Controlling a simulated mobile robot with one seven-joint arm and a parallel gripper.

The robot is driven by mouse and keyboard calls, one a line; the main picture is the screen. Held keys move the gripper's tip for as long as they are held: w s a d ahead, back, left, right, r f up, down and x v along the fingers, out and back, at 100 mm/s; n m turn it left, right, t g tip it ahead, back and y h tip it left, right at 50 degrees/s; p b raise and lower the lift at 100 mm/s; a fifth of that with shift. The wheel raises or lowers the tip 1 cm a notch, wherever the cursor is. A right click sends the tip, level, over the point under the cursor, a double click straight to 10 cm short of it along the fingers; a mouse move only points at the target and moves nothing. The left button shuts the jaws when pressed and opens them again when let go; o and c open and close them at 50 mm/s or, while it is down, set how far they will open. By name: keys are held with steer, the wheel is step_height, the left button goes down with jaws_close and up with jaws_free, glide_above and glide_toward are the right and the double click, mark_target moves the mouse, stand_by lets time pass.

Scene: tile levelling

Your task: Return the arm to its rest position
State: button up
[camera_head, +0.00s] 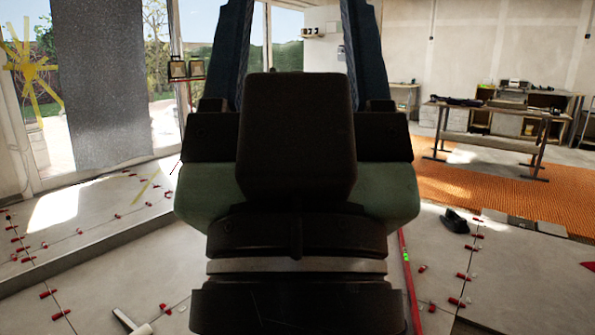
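My gripper (298,20) fills the middle of the head view, seen from behind, with my dark wrist below it. Its two blue fingers point up and away, with a wide gap between them. Their tips are cut off by the top edge. No object shows between the visible parts of the fingers. The arm is raised in front of the camera and hides the middle of the floor.
Pale floor tiles (90,290) with several red levelling clips lie on both sides. A red spirit level (410,290) lies right of my wrist.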

step_height(320, 180, up, 30)
steer(key=p, duration=2.7)
steer(key=shift+f, duration=0.1)
